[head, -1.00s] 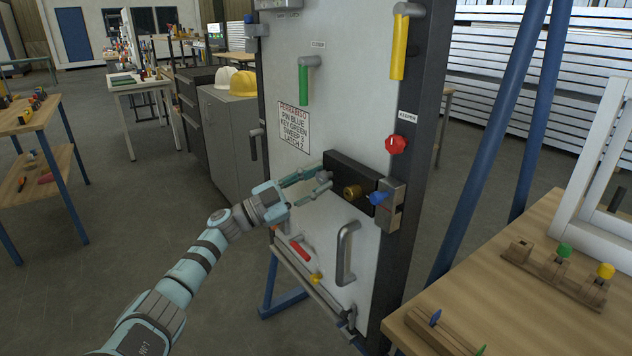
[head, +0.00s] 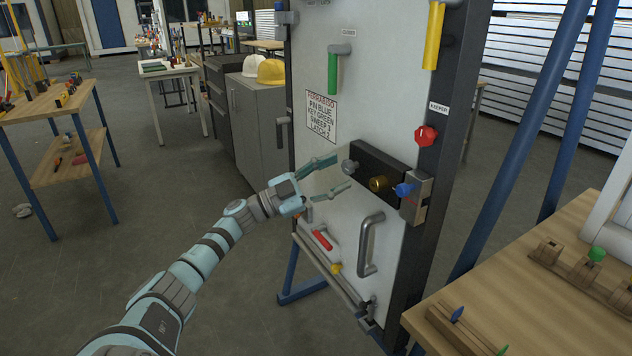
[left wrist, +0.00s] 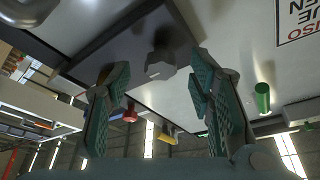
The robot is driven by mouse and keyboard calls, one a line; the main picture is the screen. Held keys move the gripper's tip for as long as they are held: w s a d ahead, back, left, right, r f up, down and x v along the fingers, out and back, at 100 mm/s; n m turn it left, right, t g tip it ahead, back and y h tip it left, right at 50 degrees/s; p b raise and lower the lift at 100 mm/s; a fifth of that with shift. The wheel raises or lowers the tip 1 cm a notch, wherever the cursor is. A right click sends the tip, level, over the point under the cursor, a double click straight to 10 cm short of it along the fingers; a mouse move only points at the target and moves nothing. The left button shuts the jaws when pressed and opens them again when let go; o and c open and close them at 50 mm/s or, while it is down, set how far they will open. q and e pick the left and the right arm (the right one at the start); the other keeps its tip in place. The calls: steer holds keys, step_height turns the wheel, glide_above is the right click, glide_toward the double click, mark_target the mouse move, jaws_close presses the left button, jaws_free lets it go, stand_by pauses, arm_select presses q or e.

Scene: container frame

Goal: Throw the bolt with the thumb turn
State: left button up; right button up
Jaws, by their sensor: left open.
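The grey thumb turn (head: 350,166) sticks out at the left end of the dark lock case (head: 376,160) on the pale door panel. In the left wrist view the thumb turn (left wrist: 161,64) shows ahead, between the lines of the two fingers. My left gripper (head: 341,172) is open and empty, its fingertips just short of the thumb turn and apart from it. A brass cylinder (head: 378,184) sits right of the thumb turn. A blue-headed pin (head: 404,189) is at the grey keeper block (head: 415,200). I cannot see the bolt itself. My right gripper is not in view.
A grey pull handle (head: 367,245) is below the case, and a red knob (head: 426,135) is above the keeper. Green (head: 332,73) and yellow (head: 434,36) handles hang higher. A wooden bench (head: 540,300) stands at right.

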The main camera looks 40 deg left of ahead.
arm_select(q)
steer(key=v, duration=0.9)
steer(key=shift+s+a, duration=0.15)
steer(key=shift+s, duration=0.2)
steer(key=shift+f, duration=0.1)
